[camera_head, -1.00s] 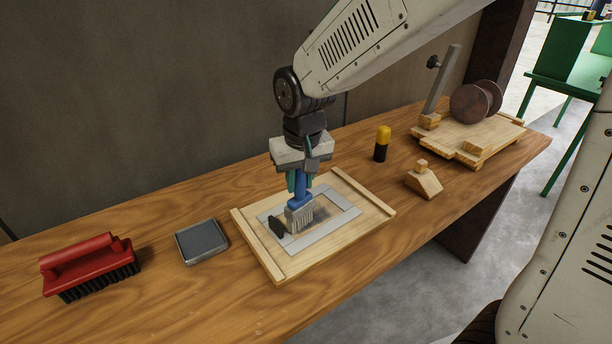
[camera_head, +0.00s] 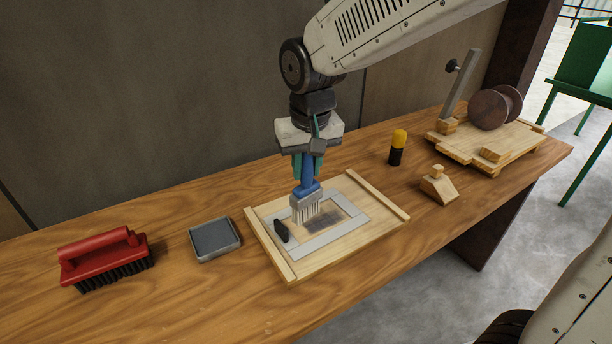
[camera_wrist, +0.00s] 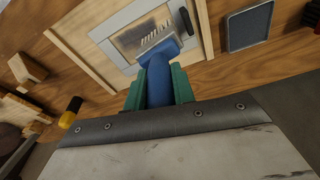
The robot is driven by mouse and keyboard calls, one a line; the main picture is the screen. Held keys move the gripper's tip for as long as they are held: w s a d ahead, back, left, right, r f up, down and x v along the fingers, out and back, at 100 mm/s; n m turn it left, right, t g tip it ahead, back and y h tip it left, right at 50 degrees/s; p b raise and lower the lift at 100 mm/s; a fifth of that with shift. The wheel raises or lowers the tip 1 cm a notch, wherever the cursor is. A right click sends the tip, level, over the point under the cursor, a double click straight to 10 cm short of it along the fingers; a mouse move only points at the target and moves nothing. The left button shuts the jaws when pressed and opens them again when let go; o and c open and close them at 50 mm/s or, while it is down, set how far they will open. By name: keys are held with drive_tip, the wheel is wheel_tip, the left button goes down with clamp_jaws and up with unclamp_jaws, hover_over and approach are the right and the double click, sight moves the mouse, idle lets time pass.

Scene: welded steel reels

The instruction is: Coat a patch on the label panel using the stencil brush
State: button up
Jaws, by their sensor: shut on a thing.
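My gripper (camera_head: 308,168) is shut on the blue handle of the stencil brush (camera_head: 306,203), which points bristles down over the label panel (camera_head: 378,235). The brush also shows in the wrist view (camera_wrist: 158,75) between the teal fingers (camera_wrist: 160,88). The panel is a light wooden board with side rails. A grey stencil frame (camera_head: 352,234) lies on it, with a black knob (camera_head: 281,231) at its left. A dark grey smeared patch (camera_head: 325,219) shows inside the frame opening. The bristle tips are over the opening's left part; I cannot tell whether they touch.
A grey pad tray (camera_head: 214,240) and a red brush (camera_head: 104,260) lie to the left. A yellow-and-black cylinder (camera_head: 397,148), a wooden block with a knob (camera_head: 438,185) and a wooden fixture with a reel (camera_head: 488,147) stand to the right. The front left table is clear.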

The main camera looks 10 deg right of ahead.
drive_tip(key=shift+r, duration=0.9)
drive_tip(key=shift+r, duration=1.5)
